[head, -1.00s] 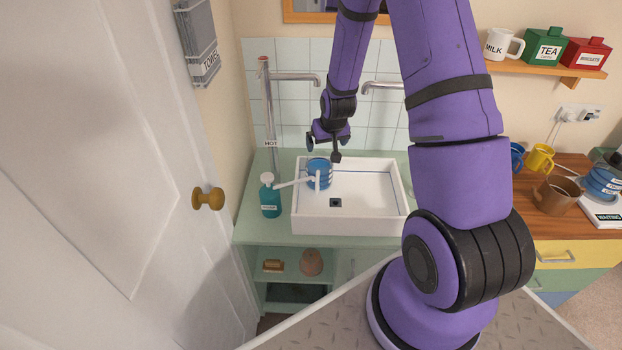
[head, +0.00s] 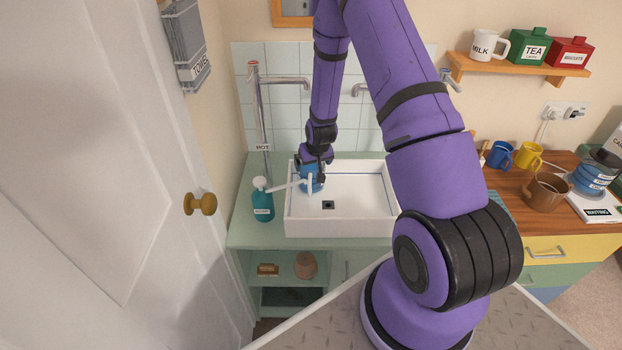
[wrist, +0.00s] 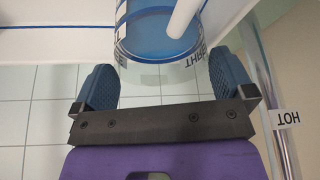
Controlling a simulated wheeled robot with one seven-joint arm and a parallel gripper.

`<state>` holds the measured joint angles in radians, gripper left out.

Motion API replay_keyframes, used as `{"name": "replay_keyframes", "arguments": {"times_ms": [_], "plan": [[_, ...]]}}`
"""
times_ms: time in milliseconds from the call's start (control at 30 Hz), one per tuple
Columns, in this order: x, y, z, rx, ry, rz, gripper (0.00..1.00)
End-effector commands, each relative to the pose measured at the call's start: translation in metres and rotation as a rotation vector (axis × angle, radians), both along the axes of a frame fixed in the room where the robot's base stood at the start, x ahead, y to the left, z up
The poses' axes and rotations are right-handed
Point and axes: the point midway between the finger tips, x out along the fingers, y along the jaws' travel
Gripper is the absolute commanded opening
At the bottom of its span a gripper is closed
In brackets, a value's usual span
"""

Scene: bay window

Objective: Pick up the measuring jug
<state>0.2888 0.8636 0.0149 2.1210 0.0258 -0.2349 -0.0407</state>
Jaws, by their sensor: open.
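The measuring jug appears to be the clear, blue-tinted round vessel (head: 312,184) at the left end of the white sink (head: 355,222). In the wrist view the jug (wrist: 155,40) shows a clear wall, a blue inside and lettering on its side. A white rod or handle crosses it in that view. My gripper (head: 317,166) is over the back of the sink, at the jug. In the wrist view its two blue-grey fingers (wrist: 163,68) are apart, one on each side of the jug's near edge. I cannot tell whether they touch it.
A teal soap bottle (head: 262,203) stands left of the sink. The hot tap (head: 263,110) rises close behind and left of my gripper. The tiled wall (head: 288,125) is behind. A white door (head: 110,200) fills the left. The sink's right part is clear.

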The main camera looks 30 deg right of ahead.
Motion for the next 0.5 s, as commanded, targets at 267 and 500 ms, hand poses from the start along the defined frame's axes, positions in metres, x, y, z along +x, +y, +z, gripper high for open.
{"name": "replay_keyframes", "arguments": {"times_ms": [267, 500], "plan": [[0.009, -0.002, -0.022, 0.0, -0.001, 0.0, 1.0], [0.009, -0.002, -0.022, 0.0, -0.001, -0.001, 0.95]]}}
